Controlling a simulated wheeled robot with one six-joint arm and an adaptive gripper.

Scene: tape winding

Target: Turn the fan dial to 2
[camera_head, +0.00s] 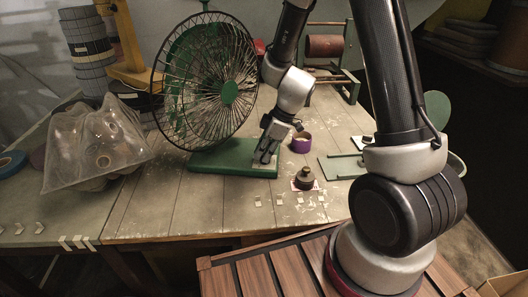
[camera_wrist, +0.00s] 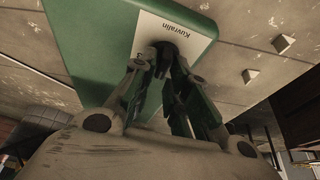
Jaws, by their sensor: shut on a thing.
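The fan (camera_head: 205,85) stands on the table, with a round wire cage and a green base (camera_head: 222,159). A white label plate (camera_wrist: 188,24) reading "Kuvralin" lies on the base. The dark round dial (camera_wrist: 166,46) sits on this plate. My gripper (camera_head: 268,150) is at the right end of the base. In the wrist view my gripper (camera_wrist: 166,70) has its fingertips shut on the dial from both sides. The fingers hide part of the dial, and I cannot read its setting.
To the right stand a purple roll (camera_head: 301,142) and a dark knobbed object (camera_head: 304,179). Small pale blocks (camera_head: 282,201) line the table front. A clear bag (camera_head: 97,146) lies at left. A wooden frame with a roller (camera_head: 325,46) stands behind.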

